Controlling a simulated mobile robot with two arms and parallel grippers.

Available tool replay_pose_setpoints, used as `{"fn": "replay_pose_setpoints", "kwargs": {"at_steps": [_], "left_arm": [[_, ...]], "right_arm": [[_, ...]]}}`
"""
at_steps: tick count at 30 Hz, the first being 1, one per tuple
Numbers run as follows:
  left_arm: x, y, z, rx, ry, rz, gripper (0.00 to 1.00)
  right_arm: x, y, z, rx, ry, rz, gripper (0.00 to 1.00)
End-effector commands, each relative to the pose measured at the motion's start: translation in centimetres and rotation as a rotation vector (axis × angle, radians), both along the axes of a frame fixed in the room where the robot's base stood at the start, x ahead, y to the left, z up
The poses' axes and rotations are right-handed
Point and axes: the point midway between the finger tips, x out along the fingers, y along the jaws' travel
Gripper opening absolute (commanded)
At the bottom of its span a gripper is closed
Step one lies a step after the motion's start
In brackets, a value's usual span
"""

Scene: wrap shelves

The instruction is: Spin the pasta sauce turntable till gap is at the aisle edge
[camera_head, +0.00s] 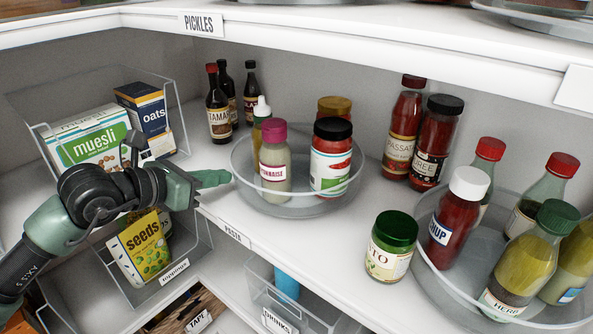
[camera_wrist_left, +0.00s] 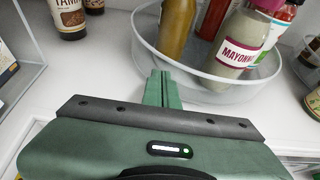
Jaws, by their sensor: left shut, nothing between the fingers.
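A clear round turntable (camera_head: 302,208) stands on the shelf with the PASTA label (camera_head: 236,237). It holds a mayonnaise bottle (camera_head: 274,165) with a magenta cap, a black-lidded red jar (camera_head: 331,160), a gold-lidded jar (camera_head: 334,106) and a white-tipped bottle (camera_head: 262,118). Its left front and front rim look bare. My left gripper (camera_head: 226,178) is shut and empty, its fingertips close by the turntable's left rim; I cannot tell whether they touch. In the left wrist view the closed fingers (camera_wrist_left: 161,78) point at the turntable wall (camera_wrist_left: 190,80), beside the mayonnaise bottle (camera_wrist_left: 240,45). My right gripper is not in view.
A second turntable (camera_head: 440,290) with several bottles stands at the right. A green-lidded jar (camera_head: 391,246) stands between them near the shelf edge. Dark sauce bottles (camera_head: 218,115) stand behind left. Clear bins with muesli (camera_head: 95,140) and seeds (camera_head: 142,248) flank my arm.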

Motion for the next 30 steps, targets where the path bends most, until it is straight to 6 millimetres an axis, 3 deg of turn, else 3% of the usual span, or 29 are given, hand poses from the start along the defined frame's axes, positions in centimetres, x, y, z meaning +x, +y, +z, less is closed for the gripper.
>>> {"fn": "replay_pose_setpoints", "kwargs": {"at_steps": [10,30], "left_arm": [[-1.8,-0.5,-0.1,0.001,-0.001,-0.001,0.00],[-3.0,-1.5,-0.1,0.001,-0.002,-0.003,0.00]], "right_arm": [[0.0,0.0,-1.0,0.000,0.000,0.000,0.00],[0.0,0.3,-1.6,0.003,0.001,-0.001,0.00]]}}
